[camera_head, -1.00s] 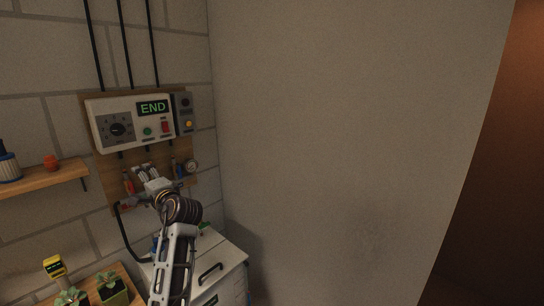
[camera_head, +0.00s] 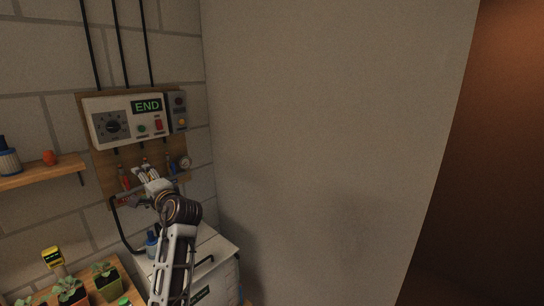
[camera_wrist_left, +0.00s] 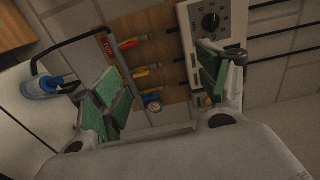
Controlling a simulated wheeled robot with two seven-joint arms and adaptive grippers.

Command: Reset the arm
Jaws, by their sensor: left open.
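My left gripper (camera_head: 146,174) is in front of the wooden tool board under the control panel in the head view. In the left wrist view its green-padded fingers (camera_wrist_left: 160,85) are spread wide, with nothing between them. The white control panel (camera_head: 126,133) has a dark dial and a green "END" display. Its dial also shows in the left wrist view (camera_wrist_left: 211,21). My right gripper is in neither view.
A white cabinet (camera_head: 218,246) stands below, with a blue-capped bottle (camera_head: 152,243) on it. Seedling pots (camera_head: 107,277) and a yellow meter (camera_head: 53,257) are at lower left. A shelf (camera_head: 40,173) is at left. A bare wall (camera_head: 320,130) fills the middle.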

